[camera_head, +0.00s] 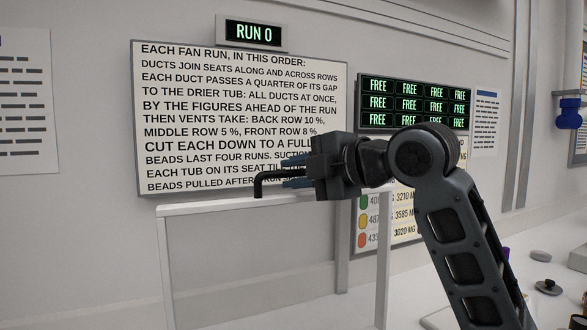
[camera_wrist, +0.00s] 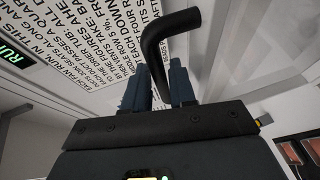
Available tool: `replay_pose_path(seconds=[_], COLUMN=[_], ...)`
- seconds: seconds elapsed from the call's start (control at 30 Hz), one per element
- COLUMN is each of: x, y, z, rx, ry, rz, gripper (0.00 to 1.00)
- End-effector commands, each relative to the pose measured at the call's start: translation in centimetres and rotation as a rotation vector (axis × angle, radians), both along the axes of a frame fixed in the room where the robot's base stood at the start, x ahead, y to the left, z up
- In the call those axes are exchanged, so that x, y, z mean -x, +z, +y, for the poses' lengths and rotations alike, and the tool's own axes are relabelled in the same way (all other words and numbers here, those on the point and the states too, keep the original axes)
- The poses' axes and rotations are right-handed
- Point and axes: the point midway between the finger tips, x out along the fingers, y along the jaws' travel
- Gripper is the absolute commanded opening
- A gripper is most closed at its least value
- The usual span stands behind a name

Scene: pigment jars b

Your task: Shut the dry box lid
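The dry box lid (camera_head: 190,209) appears as a pale-framed, see-through panel standing raised, its top edge just below my gripper. A black bent handle (camera_head: 259,183) rises from that top edge; it also shows large in the wrist view (camera_wrist: 154,45). My gripper (camera_head: 292,177) comes in from the right at the handle. In the wrist view its two blue-grey fingers (camera_wrist: 158,86) lie on either side of the handle bar, with no clear gap seen, so it looks shut on it. The bar's far part is hidden by the gripper body. The box's interior is not visible.
A wall board with text (camera_head: 240,80), a RUN 0 display (camera_head: 253,34) and a panel of FREE signs (camera_head: 413,101) are behind. Small dark and grey round pieces (camera_head: 548,287) lie on the white bench at right. My arm covers the lower right middle.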

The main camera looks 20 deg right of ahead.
Motion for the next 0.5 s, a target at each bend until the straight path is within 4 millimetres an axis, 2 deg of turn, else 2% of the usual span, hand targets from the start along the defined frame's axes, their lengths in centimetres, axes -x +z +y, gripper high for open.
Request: replay_pose_path(seconds=[0.37,0.5], x=[-0.68,-0.68], y=[-0.22,-0.22], z=[0.32,0.3], rx=[0.0,0.0], ry=[0.0,0.0], rz=[0.0,0.0], gripper=[0.25,0.13])
